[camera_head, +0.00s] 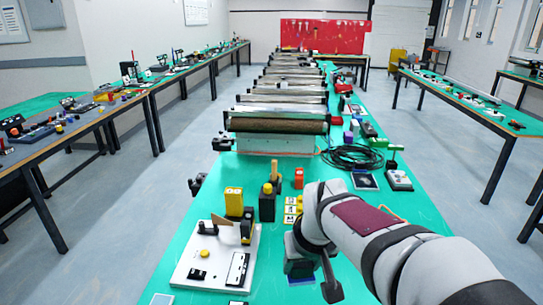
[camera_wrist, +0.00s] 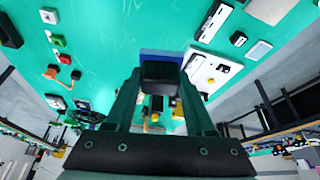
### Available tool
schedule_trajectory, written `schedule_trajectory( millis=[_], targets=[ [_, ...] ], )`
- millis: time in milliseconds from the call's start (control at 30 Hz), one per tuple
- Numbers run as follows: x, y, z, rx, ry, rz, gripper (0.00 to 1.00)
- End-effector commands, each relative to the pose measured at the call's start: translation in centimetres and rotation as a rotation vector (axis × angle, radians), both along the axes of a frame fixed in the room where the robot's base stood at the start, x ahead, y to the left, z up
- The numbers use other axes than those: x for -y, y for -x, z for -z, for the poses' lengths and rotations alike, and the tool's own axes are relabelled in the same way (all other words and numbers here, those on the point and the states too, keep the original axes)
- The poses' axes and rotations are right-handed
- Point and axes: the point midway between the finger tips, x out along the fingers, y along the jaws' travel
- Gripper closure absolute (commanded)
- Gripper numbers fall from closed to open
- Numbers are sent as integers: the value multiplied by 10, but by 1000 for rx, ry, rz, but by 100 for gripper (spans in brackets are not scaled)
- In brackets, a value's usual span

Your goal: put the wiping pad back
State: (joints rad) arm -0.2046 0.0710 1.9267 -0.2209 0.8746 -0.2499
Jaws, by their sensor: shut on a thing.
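My gripper (camera_wrist: 160,92) is shut on a dark block with a blue edge (camera_wrist: 160,56), which I take to be the wiping pad. In the wrist view the block sits between the two dark green fingers, over the green table. In the head view my gripper (camera_head: 301,262) points down over the near part of the green table, right of the white board (camera_head: 213,256). The pad is hard to make out there, and I cannot tell whether it touches the table. No marked place for the pad can be made out.
The white board carries a wooden wedge, a yellow knob and black switches. Conveyors (camera_head: 276,124) and a black cable coil (camera_head: 351,157) lie farther back.

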Motion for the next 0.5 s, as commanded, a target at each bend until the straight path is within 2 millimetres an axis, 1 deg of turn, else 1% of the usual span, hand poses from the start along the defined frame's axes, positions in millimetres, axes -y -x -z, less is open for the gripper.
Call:
schedule_trajectory(
  millis=[33, 67, 100, 133, 167, 200, 233, 267, 300, 400, 500],
  targets=[
    [-25, -8, 10, -6, 1, -56, 90],
    [-41, -13, 16, -4, 1, -91, 90],
    [-63, -19, 25, -6, 1, -137, 90],
    [-81, -22, 33, -5, 1, -174, 90],
    [-100, -24, 41, -6, 1, -213, 90],
    [-125, -26, 52, -6, 0, -264, 90],
    [-145, -26, 61, -4, 0, -301, 90],
    [-163, -25, 69, -4, 0, -337, 90],
    [-187, -22, 81, -3, 0, -383, 90],
    [-234, -12, 106, -1, -1, -474, 90],
    [-264, -2, 123, 1, -2, -532, 90]
  ],
)
